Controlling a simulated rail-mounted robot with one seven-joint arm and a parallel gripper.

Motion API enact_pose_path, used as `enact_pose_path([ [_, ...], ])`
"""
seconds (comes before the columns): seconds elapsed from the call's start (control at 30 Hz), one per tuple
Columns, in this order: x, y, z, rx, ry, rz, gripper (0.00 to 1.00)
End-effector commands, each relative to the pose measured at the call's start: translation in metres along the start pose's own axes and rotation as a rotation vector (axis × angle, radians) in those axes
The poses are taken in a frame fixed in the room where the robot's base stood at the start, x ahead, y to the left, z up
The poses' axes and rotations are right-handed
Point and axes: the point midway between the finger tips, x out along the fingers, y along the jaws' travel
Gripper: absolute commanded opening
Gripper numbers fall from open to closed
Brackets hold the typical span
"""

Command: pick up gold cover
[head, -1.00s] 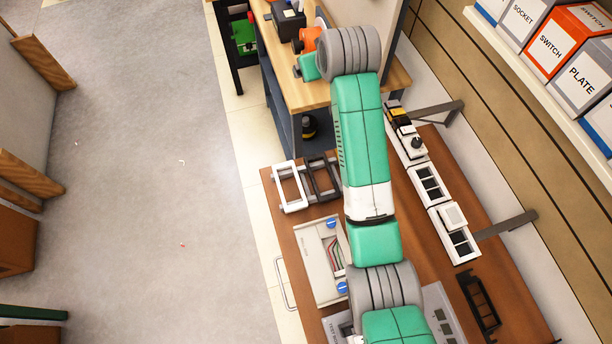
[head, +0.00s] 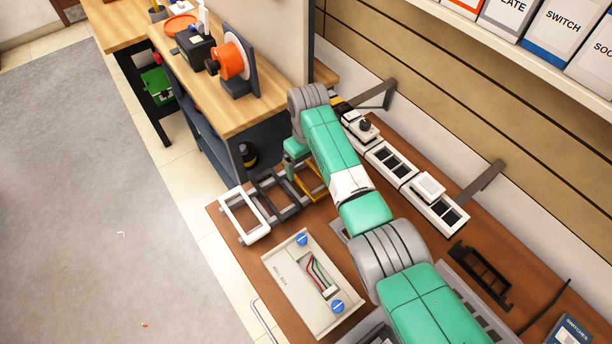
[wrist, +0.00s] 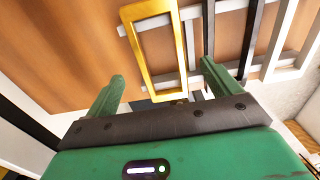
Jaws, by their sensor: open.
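The gold cover (wrist: 181,50) is a shiny open rectangular frame on a grey rack (wrist: 226,8) in the wrist view. In the head view the gold cover (head: 313,197) shows partly beside and below my gripper (head: 296,158); my arm hides some of it. In the wrist view my gripper (wrist: 162,74) is open, its green fingers on either side of the near part of the cover. I cannot tell how far above it they are. Nothing is between the fingers that looks held.
A black cover (head: 273,196) and a white cover (head: 243,215) stand beside the gold one on the rack. A wall box (head: 285,275) with wires lies in front. White switch frames (head: 392,161) line the bench's back. A wooden shelf bench (head: 250,115) stands beyond.

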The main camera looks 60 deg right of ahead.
Motion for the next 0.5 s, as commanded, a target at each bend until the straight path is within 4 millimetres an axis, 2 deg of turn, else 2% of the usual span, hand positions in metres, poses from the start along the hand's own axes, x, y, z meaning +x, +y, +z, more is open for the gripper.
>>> enact_pose_path([
  [0.03,0.014,0.000,0.002,0.000,-0.004,0.000,0.89],
  [0.17,0.037,-0.001,0.001,0.000,-0.002,-0.001,0.89],
  [0.37,0.038,-0.001,0.001,0.000,0.000,-0.001,0.89],
  [0.4,0.038,-0.001,0.001,0.000,0.000,-0.001,0.87],
  [0.5,0.038,-0.001,0.001,0.000,0.000,-0.001,0.68],
])
